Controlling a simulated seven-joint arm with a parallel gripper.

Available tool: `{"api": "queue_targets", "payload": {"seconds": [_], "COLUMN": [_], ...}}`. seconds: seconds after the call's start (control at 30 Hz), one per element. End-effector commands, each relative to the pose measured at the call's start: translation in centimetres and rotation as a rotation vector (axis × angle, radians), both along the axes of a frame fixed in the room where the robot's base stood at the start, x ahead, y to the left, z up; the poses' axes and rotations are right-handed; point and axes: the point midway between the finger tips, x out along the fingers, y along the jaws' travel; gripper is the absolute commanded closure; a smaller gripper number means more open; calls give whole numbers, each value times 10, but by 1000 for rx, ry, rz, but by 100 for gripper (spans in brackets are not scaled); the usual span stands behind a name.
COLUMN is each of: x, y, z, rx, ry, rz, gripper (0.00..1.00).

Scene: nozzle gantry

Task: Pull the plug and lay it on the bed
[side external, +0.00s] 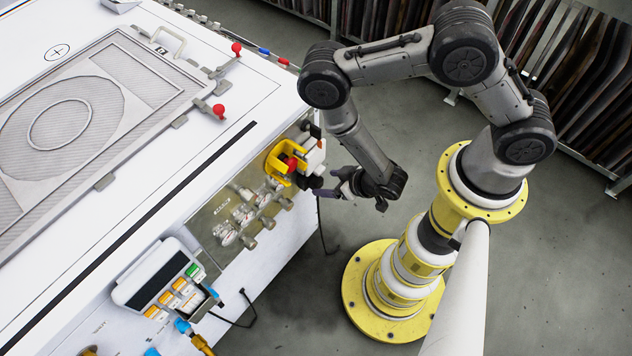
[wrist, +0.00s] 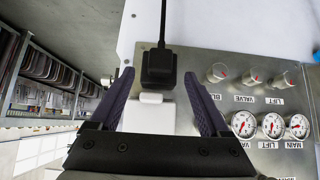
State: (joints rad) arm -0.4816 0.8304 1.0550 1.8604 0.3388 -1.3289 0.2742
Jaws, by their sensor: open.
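The black plug (wrist: 158,68) with its black cord shows at the top middle of the wrist view, up against a white block (wrist: 148,112). In the side view the plug (side external: 312,182) is at the machine's near right corner, below a yellow bracket (side external: 280,163) with a red part. My gripper (wrist: 159,76) is open, with one dark finger on each side of the plug and white block and gaps visible on both sides. In the side view my gripper (side external: 334,185) is just right of the plug. The white bed (side external: 215,145) lies at upper left.
A framed mesh screen (side external: 108,178) with red-knobbed clamps covers part of the bed. Several gauges (wrist: 271,125) and valves sit on the metal panel beside the plug. A control box (side external: 158,285) with coloured buttons is at lower left. A rack (side external: 575,60) stands behind my arm.

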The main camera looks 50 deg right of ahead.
Motion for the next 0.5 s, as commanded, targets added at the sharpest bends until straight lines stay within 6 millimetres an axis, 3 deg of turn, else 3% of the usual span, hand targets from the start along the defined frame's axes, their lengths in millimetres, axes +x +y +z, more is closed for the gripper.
{"api": "queue_targets", "payload": {"seconds": [0.23,0.5], "x": [21,30], "y": [0,0], "z": [-21,-31], "rx": [1,0], "ry": [-1,0], "rz": [-2,-1], "gripper": [20,20]}}
